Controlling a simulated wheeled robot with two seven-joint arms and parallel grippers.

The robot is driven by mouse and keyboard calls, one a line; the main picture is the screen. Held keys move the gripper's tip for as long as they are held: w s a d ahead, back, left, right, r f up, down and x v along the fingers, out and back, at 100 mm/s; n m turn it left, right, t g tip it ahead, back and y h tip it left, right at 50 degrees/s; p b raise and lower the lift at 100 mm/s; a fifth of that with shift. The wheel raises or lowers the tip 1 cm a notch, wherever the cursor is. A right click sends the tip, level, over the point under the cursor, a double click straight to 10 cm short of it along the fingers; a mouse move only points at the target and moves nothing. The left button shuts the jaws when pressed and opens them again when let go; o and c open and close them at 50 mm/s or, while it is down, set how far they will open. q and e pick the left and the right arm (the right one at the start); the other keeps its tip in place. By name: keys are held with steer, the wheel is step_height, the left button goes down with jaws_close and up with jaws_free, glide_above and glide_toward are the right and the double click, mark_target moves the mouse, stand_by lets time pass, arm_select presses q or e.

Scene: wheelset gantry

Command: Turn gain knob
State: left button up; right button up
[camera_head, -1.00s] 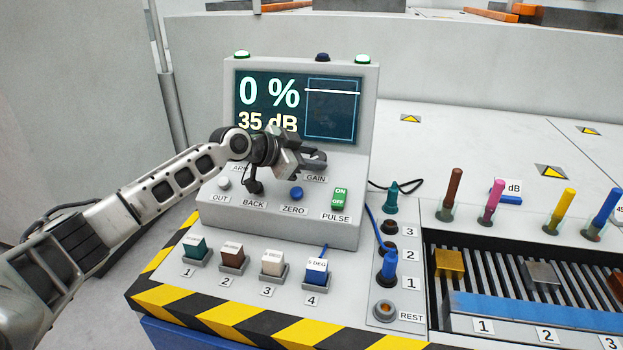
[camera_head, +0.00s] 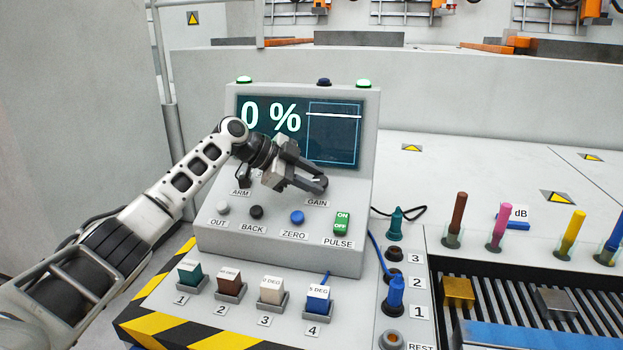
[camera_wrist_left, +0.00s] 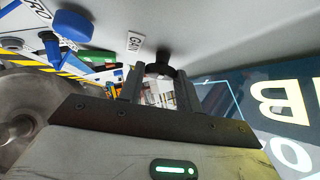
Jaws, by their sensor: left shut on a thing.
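My left gripper (camera_head: 318,186) is at the sloped front of the grey console (camera_head: 225,235), just above the GAIN label (camera_head: 317,202). It is shut on the dark gain knob, which my fingers mostly hide in the head view. In the left wrist view the black gain knob (camera_wrist_left: 163,68) shows at the fingertips, near the GAIN label (camera_wrist_left: 134,43). The screen (camera_head: 345,150) reads 0 %, with a flat white line in a box at its right. The line below the 0 % is covered by my wrist. My right gripper is not in view.
Close by are the blue ZERO button (camera_head: 297,217), the black BACK button (camera_head: 256,212), the white OUT knob (camera_head: 223,207) and the green PULSE switch (camera_head: 342,222). Several labelled blocks sit in front. Blue and green probes stand at the right, beside a roller tray.

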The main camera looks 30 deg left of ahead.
arm_select(q)
steer(key=shift+f, duration=0.1)
steer(key=o, duration=1)
steer(key=shift+c, duration=0.2)
steer(key=shift+a, duration=0.1)
steer(key=v, duration=1.6)
